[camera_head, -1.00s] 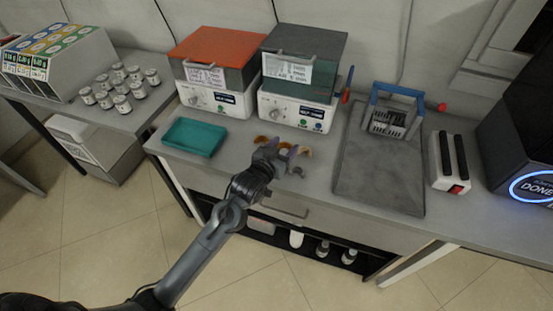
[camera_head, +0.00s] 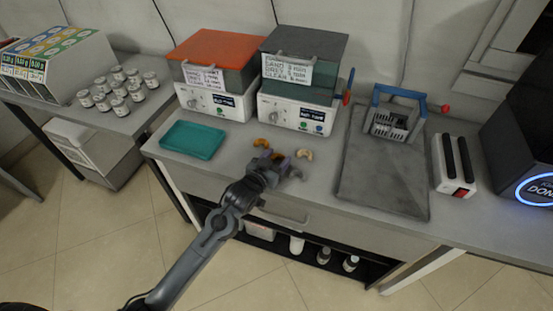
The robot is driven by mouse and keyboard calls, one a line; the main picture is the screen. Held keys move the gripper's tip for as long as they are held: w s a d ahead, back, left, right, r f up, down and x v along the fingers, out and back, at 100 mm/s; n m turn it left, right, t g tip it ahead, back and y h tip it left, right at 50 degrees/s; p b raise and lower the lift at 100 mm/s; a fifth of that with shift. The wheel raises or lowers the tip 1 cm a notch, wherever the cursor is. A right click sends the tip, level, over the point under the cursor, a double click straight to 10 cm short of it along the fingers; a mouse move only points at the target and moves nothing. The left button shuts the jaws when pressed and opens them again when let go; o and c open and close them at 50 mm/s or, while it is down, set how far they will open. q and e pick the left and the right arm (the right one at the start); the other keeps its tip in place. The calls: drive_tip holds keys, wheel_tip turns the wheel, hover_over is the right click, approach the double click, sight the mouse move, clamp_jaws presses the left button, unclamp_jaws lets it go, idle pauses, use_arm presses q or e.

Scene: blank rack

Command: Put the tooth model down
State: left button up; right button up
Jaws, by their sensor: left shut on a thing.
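My left gripper (camera_head: 276,164) comes in from the left and is low over the front part of the bench. It is shut on a small brown-orange tooth model (camera_head: 278,156), mostly hidden by the fingers. I cannot tell whether that model touches the bench top. An orange tooth model (camera_head: 260,142) lies on the bench just behind and left of the gripper. A pale tan tooth model (camera_head: 304,154) lies just to its right. My right gripper is not in view.
A teal tray (camera_head: 193,139) lies on the bench at left. Two white units (camera_head: 213,102) with orange and grey lids stand behind. A grey mat (camera_head: 381,180) with a blue-handled basket (camera_head: 393,118) is at right. The bench's front edge is close to the gripper.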

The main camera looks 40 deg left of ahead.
use_arm(q)
drive_tip(key=shift+f, duration=0.1)
drive_tip(key=o, duration=0.7)
drive_tip(key=shift+o, duration=0.2)
